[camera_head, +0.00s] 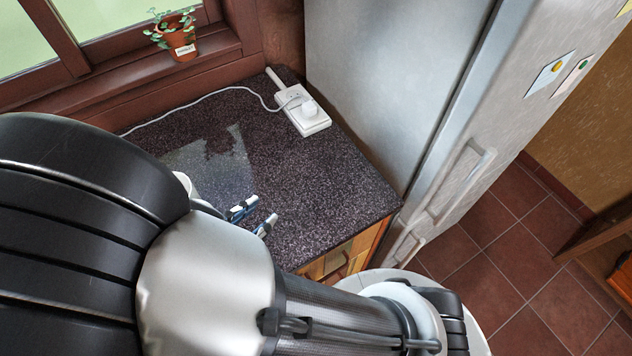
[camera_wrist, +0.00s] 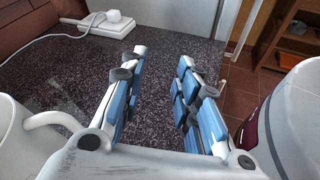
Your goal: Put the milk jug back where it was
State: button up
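A white vessel with a looped handle (camera_wrist: 16,140), which looks like the milk jug, stands at the left edge of the wrist view, cut off by the frame. In the head view a small white piece (camera_head: 184,184), probably the same vessel, shows behind my arm; the rest is hidden. My gripper (camera_wrist: 161,57) is open, with its two blue-padded fingers apart and only countertop seen between them. It is to the right of the vessel and not on its handle. In the head view the fingertips (camera_head: 260,212) show over the dark counter.
The dark speckled countertop (camera_head: 310,165) is largely clear. A white power strip (camera_head: 303,113) with a plug and cable lies at its back. A potted plant (camera_head: 178,40) stands on the windowsill. The fridge (camera_head: 385,70) borders the counter on the right.

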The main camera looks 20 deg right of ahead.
jog(key=s+d+r+m+g+y, duration=0.2)
jog(key=d+r+m+y, duration=0.3)
jog(key=d+m, duration=0.3)
jog(key=s+d+r+m+g+y, duration=0.1)
jog(key=s+d+r+m+y, duration=0.3)
jog(key=m, duration=1)
jog(key=shift+d+r+g+y, duration=0.4)
jog(key=shift+d+r+y, duration=0.8)
jog(key=shift+d+r, duration=0.65)
jog(key=shift+s+d+f, duration=0.1)
